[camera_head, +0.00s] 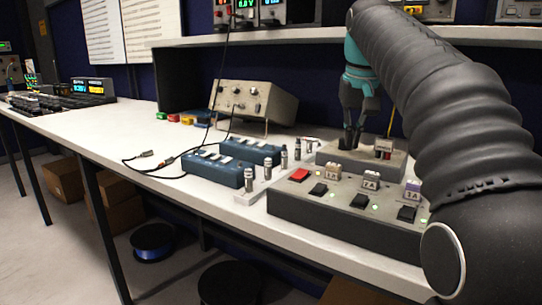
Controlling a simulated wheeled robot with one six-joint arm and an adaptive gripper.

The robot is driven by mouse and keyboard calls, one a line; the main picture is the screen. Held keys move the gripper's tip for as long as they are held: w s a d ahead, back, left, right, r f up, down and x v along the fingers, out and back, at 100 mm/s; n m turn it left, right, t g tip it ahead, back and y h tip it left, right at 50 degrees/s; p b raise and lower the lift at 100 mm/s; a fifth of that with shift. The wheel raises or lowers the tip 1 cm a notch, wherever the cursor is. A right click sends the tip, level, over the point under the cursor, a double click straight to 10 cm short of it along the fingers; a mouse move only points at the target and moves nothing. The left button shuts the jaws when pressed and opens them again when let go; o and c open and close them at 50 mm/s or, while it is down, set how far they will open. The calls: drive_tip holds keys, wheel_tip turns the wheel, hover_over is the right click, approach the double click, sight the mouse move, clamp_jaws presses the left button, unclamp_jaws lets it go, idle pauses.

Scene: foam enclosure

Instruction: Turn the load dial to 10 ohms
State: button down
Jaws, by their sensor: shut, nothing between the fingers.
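My gripper (352,146) is shut and points down, with its dark fingertips at the top of a small grey box (333,157) at the back of the bench. I cannot make out a load dial or its markings. It may be hidden at the fingertips, and I cannot tell whether they touch anything. A small red-and-white part (384,148) sits on the same box, to the right of the fingers. My dark ribbed arm covers the right side of the picture.
In front is a grey switch box (320,212) with a red rocker, black rockers and numbered tags. Blue boxes (217,168), upright metal posts (249,180) and cables lie to its left. A beige instrument (253,104) stands behind them. The bench (130,145) has free room at left.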

drive_tip(key=shift+a+p, duration=0.4)
drive_tip(key=shift+p, duration=0.15)
drive_tip(key=shift+w+a, duration=0.2)
drive_tip(key=shift+a, duration=0.3)
drive_tip(key=shift+s, duration=0.2)
idle(0.3)
drive_tip(key=shift+s+a, duration=0.15)
drive_tip(key=shift+w+v, duration=0.25)
drive_tip(key=shift+v, duration=0.7)
drive_tip(key=shift+w+v, duration=0.2)
drive_tip(key=shift+v, duration=0.8)
drive_tip(key=shift+w+v, duration=0.25)
drive_tip(key=shift+v, duration=0.7)
drive_tip(key=shift+r, duration=0.2)
